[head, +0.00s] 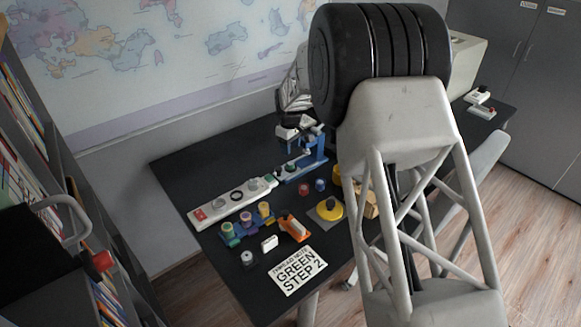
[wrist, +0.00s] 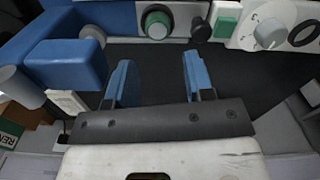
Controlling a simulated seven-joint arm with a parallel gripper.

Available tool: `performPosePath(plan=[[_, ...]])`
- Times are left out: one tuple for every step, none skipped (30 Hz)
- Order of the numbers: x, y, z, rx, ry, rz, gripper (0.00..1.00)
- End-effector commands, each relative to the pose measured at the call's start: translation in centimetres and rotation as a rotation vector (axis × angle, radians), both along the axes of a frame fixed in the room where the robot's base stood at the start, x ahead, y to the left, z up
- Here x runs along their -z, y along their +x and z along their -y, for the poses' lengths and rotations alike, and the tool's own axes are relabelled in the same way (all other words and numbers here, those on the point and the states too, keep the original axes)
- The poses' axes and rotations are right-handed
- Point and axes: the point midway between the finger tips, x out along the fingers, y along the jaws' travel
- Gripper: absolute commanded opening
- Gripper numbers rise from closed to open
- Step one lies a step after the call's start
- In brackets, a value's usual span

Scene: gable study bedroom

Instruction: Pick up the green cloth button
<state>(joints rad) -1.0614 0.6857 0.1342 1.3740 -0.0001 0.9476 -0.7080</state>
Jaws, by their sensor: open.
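A round green button (wrist: 157,22) with a darker rim sits on a pale strip of the blue press (wrist: 108,18) in the wrist view. In the head view a small green spot (head: 291,167) shows on the base of the blue press (head: 317,150); its detail is too small to tell. My gripper (wrist: 158,72) is open, its two blue fingers apart with nothing between them. The green button lies beyond the fingertips, roughly in line with the gap. In the head view my gripper (head: 303,133) hangs close to the press, partly overlapping it.
A white strip (head: 233,199) with a dial and a green square (wrist: 226,26) stands beside the press. Thread spools (head: 246,218), an orange tool (head: 294,228), a yellow pincushion (head: 330,208) and a note card (head: 298,270) lie nearer. My arm hides the table's right part.

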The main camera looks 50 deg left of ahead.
Motion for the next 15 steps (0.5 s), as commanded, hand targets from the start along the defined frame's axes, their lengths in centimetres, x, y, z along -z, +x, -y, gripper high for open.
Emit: performPosePath(plan=[[0.0, 0.0, 0.0, 0.0, 0.0, 0.0, 0.48], [0.0, 0.0, 0.0, 0.0, 0.0, 0.0, 0.48], [0.1, 0.0, 0.0, 0.0, 0.0, 0.0, 0.48], [0.3, 0.0, 0.0, 0.0, 0.0, 0.0, 0.48], [0.4, 0.0, 0.0, 0.0, -0.001, -0.001, 0.48], [0.7, 0.0, 0.0, 0.0, -0.001, -0.001, 0.48], [0.9, 0.0, 0.0, 0.0, -0.001, -0.001, 0.48], [1.2, 0.0, 0.0, 0.0, -0.001, -0.001, 0.48], [1.5, 0.0, 0.0, 0.0, -0.001, -0.001, 0.48], [1.7, 0.0, 0.0, 0.0, -0.001, -0.001, 0.48], [1.9, 0.0, 0.0, 0.0, -0.001, -0.001, 0.48], [2.2, 0.0, 0.0, 0.0, 0.0, 0.0, 0.48], [2.3, 0.0, 0.0, 0.0, 0.0, 0.0, 0.48], [2.4, 0.0, 0.0, 0.0, 0.0, 0.0, 0.48], [2.5, 0.0, 0.0, 0.0, 0.0, 0.0, 0.48]])
